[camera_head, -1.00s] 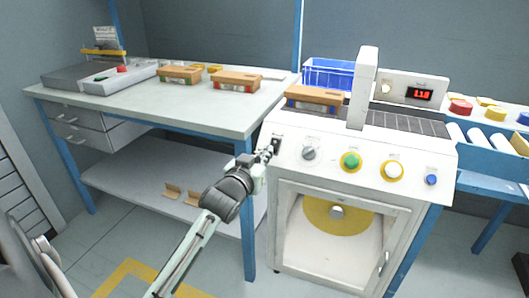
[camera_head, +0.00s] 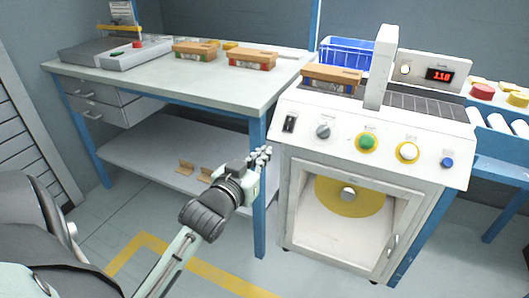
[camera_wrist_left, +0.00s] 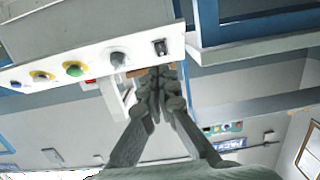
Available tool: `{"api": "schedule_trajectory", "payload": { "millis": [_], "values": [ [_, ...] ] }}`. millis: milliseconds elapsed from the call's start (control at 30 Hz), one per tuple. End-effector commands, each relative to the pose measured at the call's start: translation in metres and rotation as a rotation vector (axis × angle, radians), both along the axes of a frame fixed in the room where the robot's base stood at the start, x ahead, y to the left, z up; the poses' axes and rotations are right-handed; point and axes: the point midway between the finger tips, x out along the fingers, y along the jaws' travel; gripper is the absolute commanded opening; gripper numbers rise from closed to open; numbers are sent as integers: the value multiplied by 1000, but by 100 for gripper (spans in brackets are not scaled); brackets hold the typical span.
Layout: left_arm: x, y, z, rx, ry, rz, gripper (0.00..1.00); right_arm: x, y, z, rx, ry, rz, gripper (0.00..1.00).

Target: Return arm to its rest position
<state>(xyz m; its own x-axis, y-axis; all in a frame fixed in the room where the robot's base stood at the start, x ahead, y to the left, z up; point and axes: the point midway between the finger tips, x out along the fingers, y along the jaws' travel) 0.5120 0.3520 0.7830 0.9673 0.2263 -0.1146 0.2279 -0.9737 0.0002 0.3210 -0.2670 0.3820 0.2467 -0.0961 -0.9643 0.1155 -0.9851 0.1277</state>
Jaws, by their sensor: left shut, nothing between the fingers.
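My left gripper (camera_head: 262,156) is in front of the blower machine's left edge, beside the blue table leg and below the table top. Its fingers are together and hold nothing. In the left wrist view, the gripper (camera_wrist_left: 158,80) shows shut with its fingertips near the machine's control panel (camera_wrist_left: 95,62). The panel's black rocker switch (camera_head: 290,124) is just above and right of the gripper in the head view and appears apart from it. My right gripper is not in view.
The blower machine (camera_head: 300,160) has a grey knob (camera_head: 323,131), a green button (camera_head: 367,142) and a glazed door. The workbench (camera_head: 190,84) stands left, with boxes on top and a lower shelf (camera_head: 150,165). Open floor (camera_head: 130,225) lies in front.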

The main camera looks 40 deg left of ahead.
Motion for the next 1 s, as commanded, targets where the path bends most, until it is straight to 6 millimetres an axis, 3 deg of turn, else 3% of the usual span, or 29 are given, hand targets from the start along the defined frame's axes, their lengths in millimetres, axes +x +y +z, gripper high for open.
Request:
{"api": "schedule_trajectory", "payload": {
  "millis": [333,467,567,667,800,900,1000],
  "values": [
    [0,0,-1,-1,3,0,0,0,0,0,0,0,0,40],
    [0,-3,-28,-6,71,-3,0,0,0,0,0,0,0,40],
    [-3,-10,-81,-11,205,-14,0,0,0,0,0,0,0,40],
    [-18,-22,-153,-11,395,-37,0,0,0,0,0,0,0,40],
    [-58,-44,-251,-3,676,-85,0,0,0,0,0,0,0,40],
    [-97,-58,-311,10,867,-127,0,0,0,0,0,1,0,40],
    [-136,-70,-355,22,1026,-167,0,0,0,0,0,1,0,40]
  ]
}}
